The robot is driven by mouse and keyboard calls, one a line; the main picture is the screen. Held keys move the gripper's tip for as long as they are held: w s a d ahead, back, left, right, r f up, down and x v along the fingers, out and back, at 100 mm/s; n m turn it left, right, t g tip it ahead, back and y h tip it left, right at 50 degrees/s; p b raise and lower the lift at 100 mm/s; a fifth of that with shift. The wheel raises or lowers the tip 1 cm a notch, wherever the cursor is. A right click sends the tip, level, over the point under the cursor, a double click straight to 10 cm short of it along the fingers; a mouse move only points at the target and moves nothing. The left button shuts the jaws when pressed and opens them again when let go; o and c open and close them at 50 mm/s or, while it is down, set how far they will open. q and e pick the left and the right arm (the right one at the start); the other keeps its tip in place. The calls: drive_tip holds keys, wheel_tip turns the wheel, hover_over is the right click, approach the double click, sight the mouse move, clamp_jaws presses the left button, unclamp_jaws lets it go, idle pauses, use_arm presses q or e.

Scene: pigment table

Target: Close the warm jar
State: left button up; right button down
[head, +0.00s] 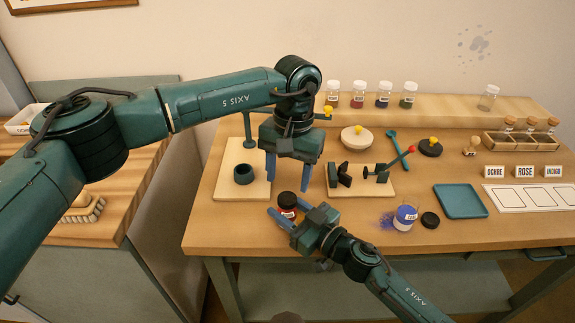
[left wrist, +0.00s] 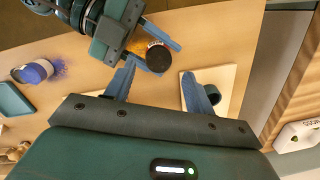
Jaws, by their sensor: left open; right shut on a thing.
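The warm jar (head: 289,213) has a red and white label, orange contents and a black lid (head: 288,199) on its mouth. I cannot tell how tightly the lid sits. My right gripper (head: 286,217) is shut around the jar near the table's front edge. My left gripper (head: 288,182) is open and points down, just above and behind the lid, apart from it. In the left wrist view, the orange side of the jar (left wrist: 138,43) and the lid (left wrist: 158,57) show beyond the open fingers (left wrist: 158,80), with nothing between them.
A pale board (head: 232,188) with a dark green ring (head: 243,174) lies left of the jar. A clamp fixture (head: 345,178) stands to the right. A blue jar (head: 405,217), spilled blue powder and a loose black lid (head: 430,220) lie farther right, beside a teal tray (head: 460,201).

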use_arm(q)
drive_tip(key=n, duration=0.4)
drive_tip(key=shift+r, duration=0.15)
drive_tip(key=n, duration=0.4)
drive_tip(key=shift+r+n, duration=0.1)
drive_tip(key=shift+n, duration=0.2)
drive_tip(key=n, duration=0.6)
drive_tip(key=shift+s+r, duration=0.1)
drive_tip(key=shift+r, duration=0.1)
drive_tip(key=n, duration=0.6)
drive_tip(key=shift+r+n+t, duration=0.2)
drive_tip(key=shift+n+t, duration=0.1)
drive_tip(key=shift+n, duration=0.1)
drive_tip(key=n, duration=0.6)
drive_tip(key=shift+r+n, duration=0.25)
drive_tip(key=shift+n, duration=0.05)
drive_tip(key=n, duration=0.4)
drive_tip(key=shift+r+h, duration=0.15)
drive_tip(key=shift+h, duration=0.15)
drive_tip(key=n, duration=0.4)
drive_tip(key=shift+r, duration=0.15)
drive_tip(key=n, duration=0.4)
drive_tip(key=shift+r, duration=0.15)
drive_tip(key=n, duration=0.5)
drive_tip(key=shift+a+r+t, duration=0.1)
drive_tip(key=shift+r+t, duration=0.05)
drive_tip(key=shift+t, duration=0.15)
